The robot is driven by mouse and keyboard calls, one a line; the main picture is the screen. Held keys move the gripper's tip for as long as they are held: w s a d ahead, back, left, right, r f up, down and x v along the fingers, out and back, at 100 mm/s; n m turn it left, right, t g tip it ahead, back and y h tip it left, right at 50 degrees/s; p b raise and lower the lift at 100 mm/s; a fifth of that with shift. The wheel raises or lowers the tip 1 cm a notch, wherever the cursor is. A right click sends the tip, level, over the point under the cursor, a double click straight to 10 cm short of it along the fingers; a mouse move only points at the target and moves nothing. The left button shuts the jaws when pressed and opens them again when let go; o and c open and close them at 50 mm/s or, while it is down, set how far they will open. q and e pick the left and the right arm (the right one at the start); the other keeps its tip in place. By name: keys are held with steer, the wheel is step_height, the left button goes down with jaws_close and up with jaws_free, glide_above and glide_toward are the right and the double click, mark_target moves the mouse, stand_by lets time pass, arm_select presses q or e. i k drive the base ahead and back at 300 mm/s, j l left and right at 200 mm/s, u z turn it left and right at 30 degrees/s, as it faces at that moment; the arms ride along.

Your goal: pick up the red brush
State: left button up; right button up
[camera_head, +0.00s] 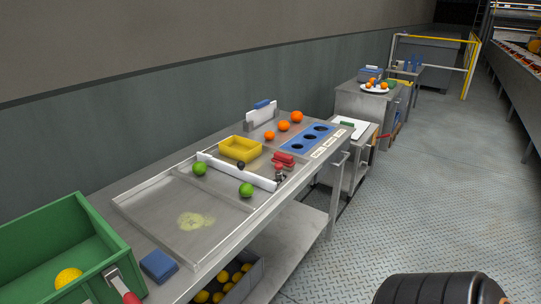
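A small red block-shaped thing (283,159) lies on the steel table (150,203), near its right front edge and left of the blue panel with dark holes (311,137). It looks like the red brush, but bristles are too small to make out. A small metal part with a reddish top (279,172) is close in front of it. A red handle (124,288) also shows at the green crate, at the bottom left. Neither of my grippers is in view, and nothing is seen touching the red block.
A white bar (236,172) crosses the table, with green fruits (246,190) beside it. A yellow tray (240,149), oranges (283,126), a blue sponge-like block (159,265) and the green crate (60,246) take up space.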

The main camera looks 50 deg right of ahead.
mark_target(286, 161)
steer(key=l+u, duration=0.15)
steer(key=l, duration=0.3)
steer(key=l+u, duration=0.15)
steer(key=l, duration=0.35)
steer(key=k+l+u, duration=0.15)
steer(key=l, duration=0.3)
steer(key=k+l+u, duration=0.1)
steer(key=l, duration=0.35)
steer(key=k+l, duration=0.1)
steer(key=l, duration=0.35)
steer(key=k+l, duration=0.1)
steer(key=l, duration=0.4)
steer(key=k+l+u, duration=0.1)
steer(key=l, duration=0.35)
steer(key=k+l, duration=0.1)
steer(key=l, duration=0.35)
